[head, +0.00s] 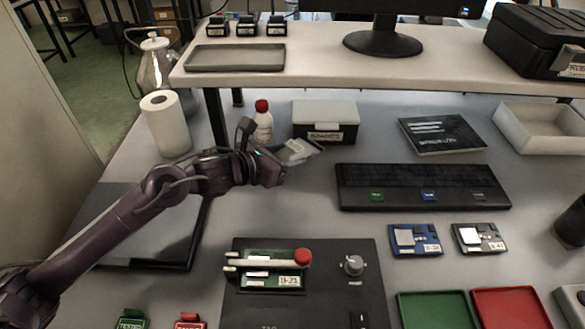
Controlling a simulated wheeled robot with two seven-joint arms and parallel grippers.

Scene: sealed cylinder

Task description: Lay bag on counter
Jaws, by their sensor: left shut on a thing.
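A small pale grey bag (297,150) with a white label is at my left gripper (279,160), left of centre in the head view. The gripper is shut on the bag's near-left end, and its fingers hide part of it. The bag is tilted, in front of the white bottle and the lidded box. I cannot tell whether its underside touches the counter (300,208). My right gripper is not in view.
A red-capped bottle (263,122) and a lidded box (325,121) stand just behind the bag. A black keyboard-like panel (420,187) lies to the right. A test fixture (338,285) with a red knob is in front. Bare counter lies between them.

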